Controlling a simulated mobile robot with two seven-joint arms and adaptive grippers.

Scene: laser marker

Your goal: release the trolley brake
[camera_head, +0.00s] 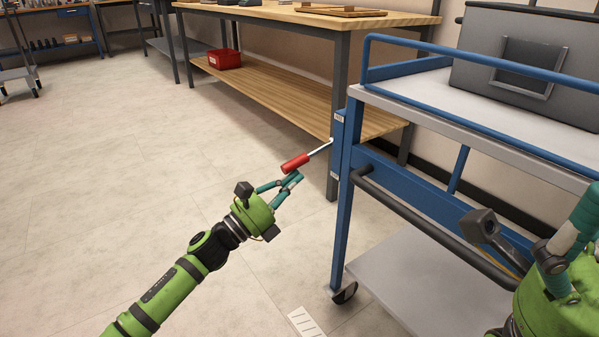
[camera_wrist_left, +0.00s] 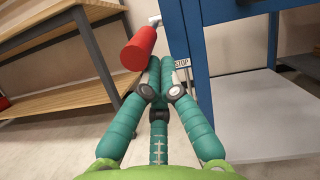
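The blue trolley (camera_head: 342,195) stands at the right. Its brake lever, with a red grip (camera_head: 295,163) on a thin pale rod, sticks out to the left from the corner post. My right gripper (camera_head: 578,225) is partly cut off at the right edge, by the trolley handle.
A dark push bar (camera_head: 430,230) runs along the trolley's end, above a lower shelf (camera_head: 385,278) and a caster (camera_head: 345,293). A grey case (camera_head: 520,60) sits on top. A wooden workbench (camera_head: 300,18) with a red bin (camera_head: 224,59) stands behind. The floor at left is clear.

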